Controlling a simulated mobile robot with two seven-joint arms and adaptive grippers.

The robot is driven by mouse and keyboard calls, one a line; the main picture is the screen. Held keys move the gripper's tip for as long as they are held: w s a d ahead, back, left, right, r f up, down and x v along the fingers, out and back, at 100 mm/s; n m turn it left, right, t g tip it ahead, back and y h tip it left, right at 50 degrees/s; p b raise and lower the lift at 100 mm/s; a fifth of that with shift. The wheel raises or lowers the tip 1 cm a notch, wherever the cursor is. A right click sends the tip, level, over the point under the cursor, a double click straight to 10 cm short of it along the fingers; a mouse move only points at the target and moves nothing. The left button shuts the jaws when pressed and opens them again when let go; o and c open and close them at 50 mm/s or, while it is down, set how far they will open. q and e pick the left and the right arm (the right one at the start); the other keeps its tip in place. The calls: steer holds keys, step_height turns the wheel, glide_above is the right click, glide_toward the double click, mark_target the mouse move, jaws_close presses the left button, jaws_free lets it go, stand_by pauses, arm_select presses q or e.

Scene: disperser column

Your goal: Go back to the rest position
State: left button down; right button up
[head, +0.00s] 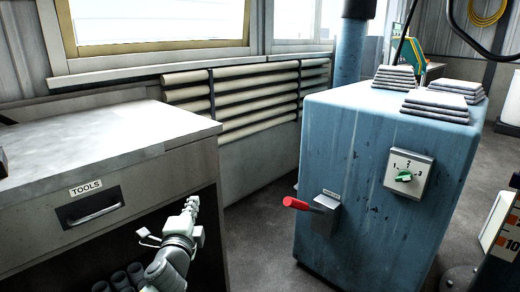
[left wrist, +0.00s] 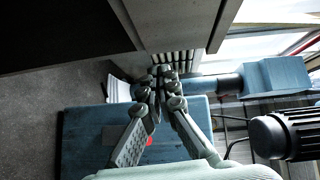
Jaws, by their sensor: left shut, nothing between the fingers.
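My left gripper (head: 192,207) is low in the head view, in front of the tool bench and left of the blue cabinet. In the left wrist view its fingers (left wrist: 164,72) meet at the tips, with nothing between them. The blue cabinet (head: 345,150) has a red-handled lever (head: 297,204) on its front and a dial with a green knob (head: 404,176) marked 1, 2, 3. The gripper is apart from the lever. In the left wrist view the blue cabinet (left wrist: 85,140) lies behind the fingers. My right gripper is not in view.
A grey bench (head: 110,135) with a drawer labelled TOOLS (head: 90,206) stands at the left. Stacked grey slabs (head: 436,105) lie on the cabinet. Ribbed pipes (head: 240,95) run under the window. Grey floor (head: 262,235) is clear between bench and cabinet.

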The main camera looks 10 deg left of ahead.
arm_select(q)
steer(key=s+a+f+n+g+y, duration=0.15)
steer(key=s+f+n+g, duration=0.25)
steer(key=s+f, duration=0.45)
steer(key=s+a+f+n+g+h, duration=0.1)
steer(key=s+a+f+n+g, duration=0.3)
steer(key=f, duration=0.7)
steer(key=s+d+f+n+g, duration=0.1)
steer(key=s+f+n+g, duration=0.2)
steer(key=s, duration=0.7)
steer(key=s+d+f+n+g+h+p, duration=0.1)
steer(key=s+f+n+g, duration=0.2)
steer(key=s+f, duration=0.5)
steer(key=s, duration=0.3)
steer(key=shift+s+f, duration=0.15)
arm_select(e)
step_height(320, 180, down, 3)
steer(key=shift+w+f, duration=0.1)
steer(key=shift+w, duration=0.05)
arm_select(q)
steer(key=shift+h, duration=0.25)
